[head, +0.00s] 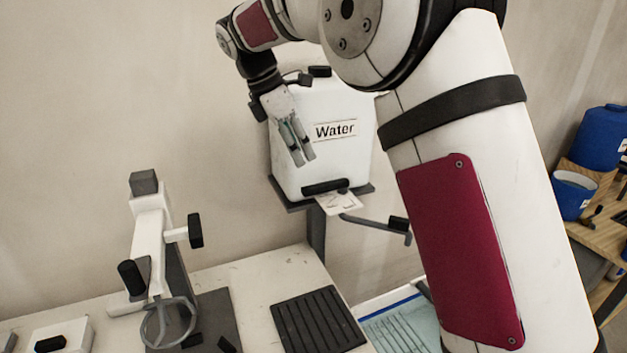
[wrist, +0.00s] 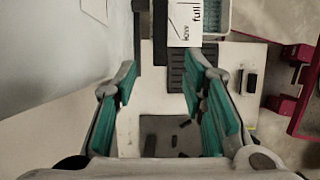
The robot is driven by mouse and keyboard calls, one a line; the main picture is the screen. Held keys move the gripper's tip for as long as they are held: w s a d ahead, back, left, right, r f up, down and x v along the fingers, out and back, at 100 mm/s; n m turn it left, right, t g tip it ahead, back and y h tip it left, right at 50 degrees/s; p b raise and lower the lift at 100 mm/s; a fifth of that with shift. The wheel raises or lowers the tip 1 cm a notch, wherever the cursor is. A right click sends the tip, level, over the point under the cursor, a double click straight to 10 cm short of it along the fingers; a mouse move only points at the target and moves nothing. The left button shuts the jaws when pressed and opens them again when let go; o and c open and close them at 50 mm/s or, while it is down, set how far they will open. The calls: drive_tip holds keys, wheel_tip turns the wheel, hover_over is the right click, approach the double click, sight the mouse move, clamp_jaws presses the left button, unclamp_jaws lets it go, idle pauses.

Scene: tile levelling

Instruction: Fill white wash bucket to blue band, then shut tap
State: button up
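My gripper (head: 304,155) is in front of the tank's left side. In the wrist view its teal-padded fingers (wrist: 163,75) are apart and empty.
A white stand with black knobs (head: 150,240) and a black ribbed mat (head: 316,318) are on the pale bench (head: 265,268). A blue bucket (head: 570,203) and blue jug (head: 600,137) stand at far right.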

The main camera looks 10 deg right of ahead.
sight(316, 186)
drive_tip(key=p+x, duration=0.1)
drive_tip(key=x, duration=0.9)
drive_tip(key=shift+r, duration=0.1)
clamp_jaws()
